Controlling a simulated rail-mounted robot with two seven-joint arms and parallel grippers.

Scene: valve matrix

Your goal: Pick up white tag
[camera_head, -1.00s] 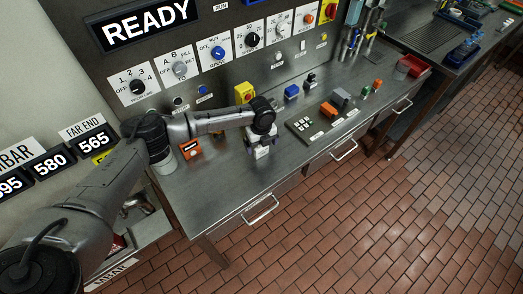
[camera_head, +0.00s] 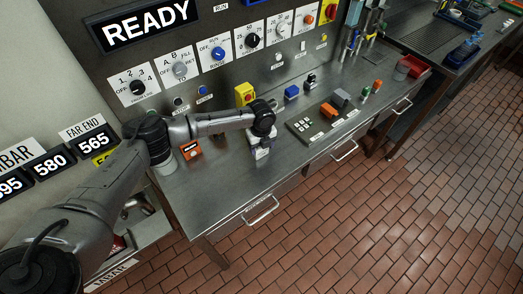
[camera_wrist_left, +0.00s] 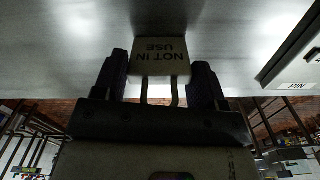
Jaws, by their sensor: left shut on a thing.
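The white tag (camera_wrist_left: 162,56), printed "NOT IN USE", is between the dark fingers of my left gripper (camera_wrist_left: 160,82) in the left wrist view. The fingers are shut on it, and its text appears upside down there. In the head view my left gripper (camera_head: 260,143) points down over the steel worktop, left of the keypad. The tag is small there and mostly hidden by the gripper. I cannot tell how far it is above the worktop. My right gripper is not in view.
The steel worktop (camera_head: 222,190) is clear in front of the gripper. An orange box (camera_head: 191,151) is to its left and a yellow box with a red button (camera_head: 245,94) behind it. A keypad (camera_head: 301,127) is to the right. The knob panel (camera_head: 180,68) rises behind.

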